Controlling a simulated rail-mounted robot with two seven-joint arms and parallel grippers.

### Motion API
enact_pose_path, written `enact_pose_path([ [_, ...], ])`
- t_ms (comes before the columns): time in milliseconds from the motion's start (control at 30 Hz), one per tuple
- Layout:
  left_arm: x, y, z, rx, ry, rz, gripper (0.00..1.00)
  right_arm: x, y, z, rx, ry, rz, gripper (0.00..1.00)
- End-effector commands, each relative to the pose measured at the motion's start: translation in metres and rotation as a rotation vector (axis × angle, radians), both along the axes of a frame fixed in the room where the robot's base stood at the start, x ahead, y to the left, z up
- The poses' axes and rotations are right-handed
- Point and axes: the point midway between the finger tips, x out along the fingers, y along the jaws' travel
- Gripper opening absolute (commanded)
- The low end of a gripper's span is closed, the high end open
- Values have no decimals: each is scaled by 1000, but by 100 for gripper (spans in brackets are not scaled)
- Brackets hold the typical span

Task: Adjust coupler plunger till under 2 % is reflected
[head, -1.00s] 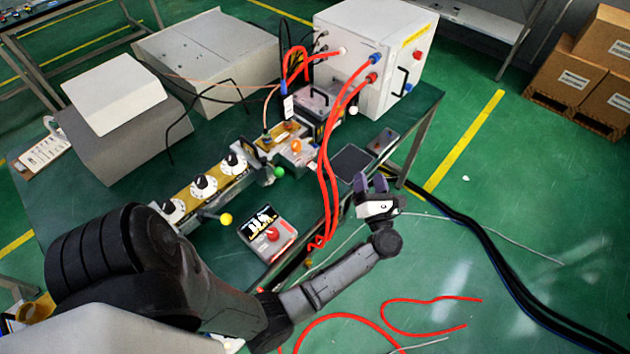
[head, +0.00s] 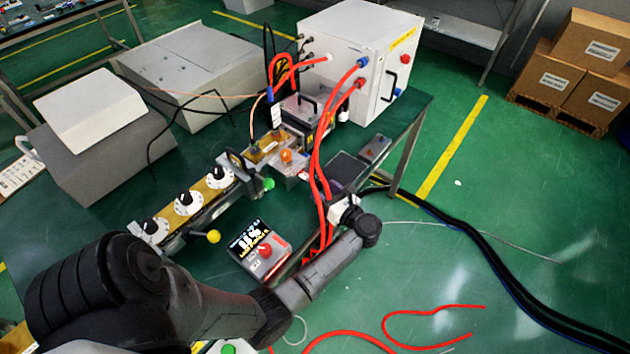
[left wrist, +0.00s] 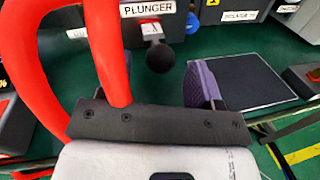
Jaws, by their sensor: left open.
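A box labelled PLUNGER (left wrist: 147,10) is at the top of the left wrist view. A black ball knob (left wrist: 160,57) sticks out from it on a short stem. My left gripper (left wrist: 155,88) is open, with the knob ahead of the gap and apart from the visible purple right finger. A thick red hose (left wrist: 110,55) crosses in front of the left finger and hides it. In the head view my left gripper (head: 338,205) is beside the red hoses at the bench edge. A meter (head: 258,248) shows a large reading that looks like 11 %. My right gripper is not in view.
Red hoses (head: 318,150) run from the white cabinet (head: 350,55) down past my gripper. Three white dials (head: 185,203), a yellow ball knob (head: 213,237) and a green ball knob (head: 267,183) lie to the left. A dark square pad (left wrist: 240,83) is right of my gripper.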

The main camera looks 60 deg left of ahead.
Motion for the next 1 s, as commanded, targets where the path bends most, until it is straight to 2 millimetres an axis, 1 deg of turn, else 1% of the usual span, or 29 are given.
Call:
enact_pose_path([
  [33, -2, 9, 1, 3, 1, 0, 58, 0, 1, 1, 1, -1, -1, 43],
  [100, -4, 19, 1, 3, 1, -1, 58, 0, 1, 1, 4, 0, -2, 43],
  [300, -8, 38, 0, 1, 0, 0, 58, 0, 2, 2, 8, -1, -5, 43],
  [500, -9, 47, 0, 1, 0, 0, 58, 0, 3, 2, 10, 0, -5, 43],
  [800, -9, 47, 0, 0, 0, -1, 58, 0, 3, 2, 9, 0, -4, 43],
  [1000, -9, 47, 0, 0, 0, -1, 39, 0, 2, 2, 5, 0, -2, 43],
])
